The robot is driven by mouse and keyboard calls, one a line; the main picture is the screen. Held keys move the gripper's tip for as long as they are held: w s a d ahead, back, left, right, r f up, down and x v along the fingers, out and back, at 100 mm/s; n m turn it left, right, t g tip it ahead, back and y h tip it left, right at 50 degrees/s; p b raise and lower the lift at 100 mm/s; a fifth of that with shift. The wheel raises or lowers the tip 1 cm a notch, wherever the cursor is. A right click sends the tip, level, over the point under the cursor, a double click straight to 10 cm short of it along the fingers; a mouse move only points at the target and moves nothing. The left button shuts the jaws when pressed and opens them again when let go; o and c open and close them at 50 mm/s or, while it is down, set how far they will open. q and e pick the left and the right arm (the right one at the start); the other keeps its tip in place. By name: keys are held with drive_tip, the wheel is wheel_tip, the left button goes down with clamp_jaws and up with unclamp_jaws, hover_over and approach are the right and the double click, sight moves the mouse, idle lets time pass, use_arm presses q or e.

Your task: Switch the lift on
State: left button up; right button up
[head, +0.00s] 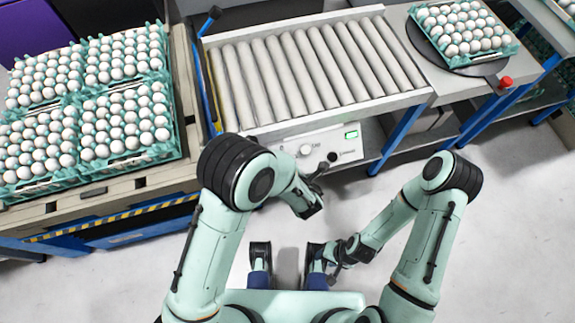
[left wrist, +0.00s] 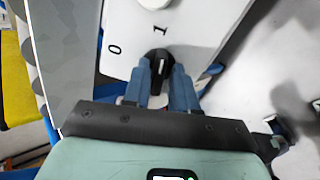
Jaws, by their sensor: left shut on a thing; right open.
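The lift's control panel (head: 340,143) is on the front of the roller conveyor, with a lit green light (head: 351,134). A black rotary switch (left wrist: 158,60) shows in the left wrist view beside the printed marks 0 and 1; its white line appears to point towards 1. My left gripper (left wrist: 160,78) is shut on the switch, its two blue fingers on either side. In the head view my left forearm reaches the panel and its fingertips are hard to see. My right gripper (head: 328,262) is open, low near my base, away from the panel.
Egg trays (head: 98,160) fill the table at left. Another egg tray (head: 513,56) sits on a round black plate at right, with a red button (head: 506,82) beside it. The conveyor rollers (head: 310,65) are empty. Grey floor (head: 510,220) is clear at right.

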use_arm(q)
drive_tip(key=shift+w+a+m+p, duration=0.15)
drive_tip(key=shift+a+m+p, duration=0.05)
drive_tip(key=shift+m+p, duration=0.8)
drive_tip(key=o, duration=0.6)
drive_tip(key=shift+f, duration=0.15)
drive_tip(key=shift+s+d+r, duration=0.15)
drive_tip(key=shift+s+r, duration=0.1)
drive_tip(key=shift+r, duration=0.15)
drive_tip(key=p+v, duration=0.4)
drive_tip(key=v, duration=0.4)
drive_tip(key=shift+p, duration=0.35)
